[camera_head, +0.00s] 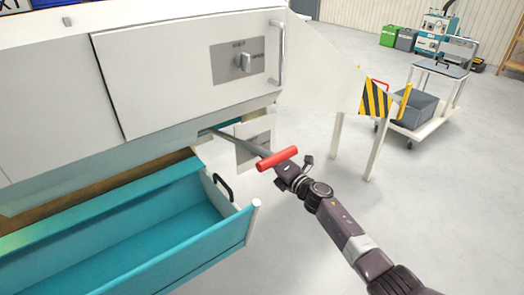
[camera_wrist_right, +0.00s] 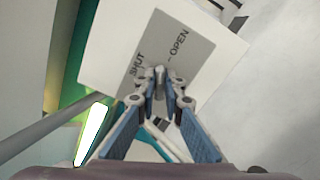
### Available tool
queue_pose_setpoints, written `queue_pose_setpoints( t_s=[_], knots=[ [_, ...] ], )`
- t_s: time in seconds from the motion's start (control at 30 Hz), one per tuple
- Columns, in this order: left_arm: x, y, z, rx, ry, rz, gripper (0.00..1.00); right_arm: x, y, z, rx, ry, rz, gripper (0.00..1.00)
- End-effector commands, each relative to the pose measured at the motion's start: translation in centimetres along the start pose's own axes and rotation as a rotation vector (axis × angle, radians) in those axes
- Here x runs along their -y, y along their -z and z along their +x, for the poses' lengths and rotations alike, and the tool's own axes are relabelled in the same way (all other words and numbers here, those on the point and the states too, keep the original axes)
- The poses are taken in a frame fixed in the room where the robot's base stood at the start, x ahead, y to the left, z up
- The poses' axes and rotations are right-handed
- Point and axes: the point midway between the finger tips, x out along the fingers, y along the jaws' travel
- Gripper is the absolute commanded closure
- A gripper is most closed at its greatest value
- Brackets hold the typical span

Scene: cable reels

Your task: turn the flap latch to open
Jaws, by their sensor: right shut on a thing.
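A small white flap (camera_head: 241,155) with a grey plate sits low on the machine, under the large door. In the right wrist view the plate (camera_wrist_right: 180,50) reads SHUT at left and OPEN at right. My right gripper (camera_wrist_right: 160,78) is closed on the small grey latch knob (camera_wrist_right: 160,88) on this plate; the fingers cover most of it, so its exact angle is unclear. In the head view my right gripper (camera_head: 285,168) is partly hidden by a red handle bar. My left gripper is not in view.
The red bar (camera_head: 291,158) on a grey rod juts out close to my right gripper. A similar knob (camera_head: 246,63) is on the large door above. A teal open tray (camera_head: 150,240) lies at left. Striped guard (camera_head: 375,99) and trolley (camera_head: 425,120) stand right; the floor between is clear.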

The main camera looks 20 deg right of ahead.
Motion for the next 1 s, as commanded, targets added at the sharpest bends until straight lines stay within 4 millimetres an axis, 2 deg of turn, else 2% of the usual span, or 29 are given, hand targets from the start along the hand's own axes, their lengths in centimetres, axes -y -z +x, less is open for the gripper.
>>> queue_pose_setpoints(
  t_s=[0.3,0.5,1.0],
  knots=[
    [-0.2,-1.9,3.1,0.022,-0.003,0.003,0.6,-0.3,-0.2,0.1,0.003,-0.004,0.26,1.0],
    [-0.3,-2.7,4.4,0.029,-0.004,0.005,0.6,-0.3,-0.2,0.1,0.001,-0.005,0.371,1.0],
    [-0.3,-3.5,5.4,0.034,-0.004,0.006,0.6,-0.2,-0.1,0.2,0.001,-0.007,0.459,1.0]
  ],
)
